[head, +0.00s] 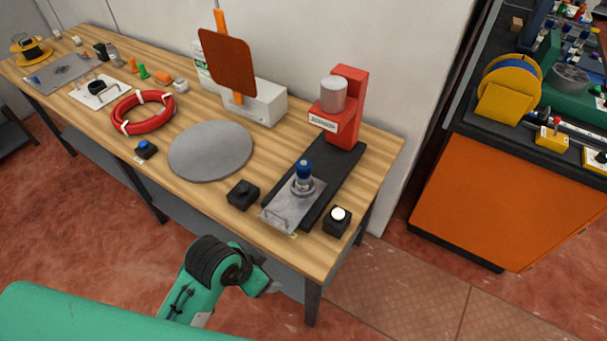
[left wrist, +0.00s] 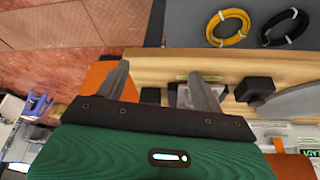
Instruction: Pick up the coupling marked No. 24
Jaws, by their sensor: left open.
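No marking "No. 24" is legible in either view, so I cannot tell which part is that coupling. A blue-topped metal part (head: 303,172) stands upright on a metal plate (head: 279,212) at the front of the red press (head: 347,95). Small grey, black, orange and green parts stand at the bench's far left, too small to read. My left gripper (head: 264,282) is in front of the bench's front edge, apart from the parts. The left wrist view shows its two fingers (left wrist: 163,86) spread with nothing held. My right gripper is in neither view.
The wooden bench (head: 220,205) carries a grey disc (head: 210,150), a red ring (head: 142,111), a dark button box (head: 243,194) and a white-button box (head: 337,221). A brown panel (head: 227,66) stands behind. An orange cabinet (head: 515,195) is at right, beyond open floor.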

